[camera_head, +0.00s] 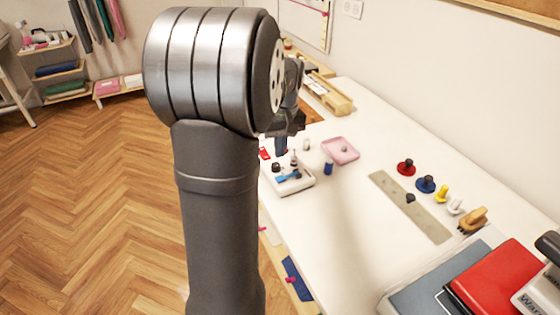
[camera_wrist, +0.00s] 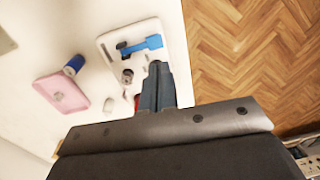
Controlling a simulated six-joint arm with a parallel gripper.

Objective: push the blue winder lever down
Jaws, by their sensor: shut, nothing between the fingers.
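The blue winder lever (camera_wrist: 142,45) lies on a white winder base (camera_wrist: 112,50) in the wrist view. My gripper (camera_wrist: 157,68) is shut and empty. In the wrist view its fingertips appear just beside the lever, over the base's edge; I cannot tell their height or any contact. In the head view my gripper (camera_head: 281,146) shows behind the base, partly hidden by my arm.
A blue thread spool (camera_head: 328,168) and a pink tray (camera_head: 341,151) stand right of the base. Several coloured spools line a long grey-beige strip (camera_head: 435,222) farther right. A red book (camera_head: 497,278) lies at the front right. White table between the tray and strip is clear.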

